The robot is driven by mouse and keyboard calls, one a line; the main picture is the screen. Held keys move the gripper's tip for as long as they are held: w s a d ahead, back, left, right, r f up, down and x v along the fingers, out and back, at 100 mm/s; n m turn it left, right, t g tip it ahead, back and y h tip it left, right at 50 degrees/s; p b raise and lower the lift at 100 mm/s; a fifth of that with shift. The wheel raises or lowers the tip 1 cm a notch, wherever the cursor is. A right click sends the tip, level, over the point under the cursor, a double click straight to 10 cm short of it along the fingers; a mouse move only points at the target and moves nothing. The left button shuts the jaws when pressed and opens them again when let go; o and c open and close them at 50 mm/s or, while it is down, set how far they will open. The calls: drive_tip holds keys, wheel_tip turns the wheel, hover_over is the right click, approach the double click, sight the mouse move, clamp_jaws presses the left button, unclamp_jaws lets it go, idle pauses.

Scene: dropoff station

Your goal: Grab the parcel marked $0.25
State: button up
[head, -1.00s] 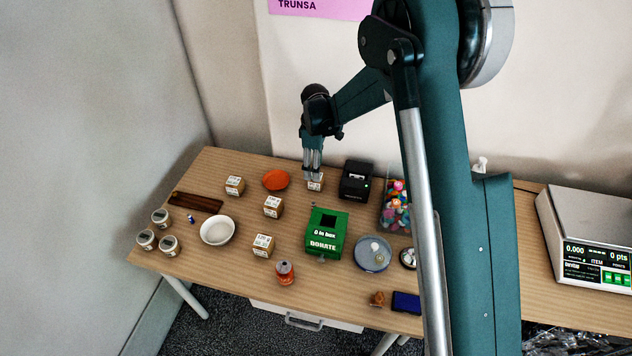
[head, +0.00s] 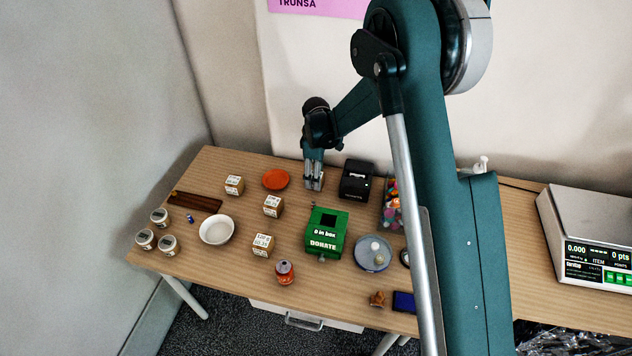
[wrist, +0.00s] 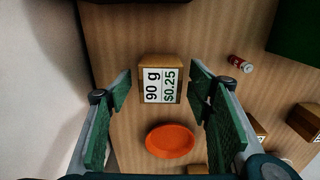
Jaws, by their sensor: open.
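The parcel marked $0.25 (wrist: 160,80) is a small brown box with a white label reading "90 g" and "$0.25". In the wrist view it lies between and just beyond the two green finger pads of my gripper (wrist: 162,100). The pads are wide apart and empty, with a gap on each side of the box. In the head view my gripper (head: 313,186) points down at the back of the table, over the parcel (head: 318,182), which the fingers partly hide.
An orange plate (head: 276,179) lies left of the parcel, and a black printer (head: 356,180) stands right of it. A green donate box (head: 326,234) stands in front. Other labelled parcels (head: 234,185) are spread leftward, near a white bowl (head: 217,230).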

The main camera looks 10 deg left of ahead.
drive_tip(key=shift+f, duration=1.2)
drive_tip(key=c, duration=1)
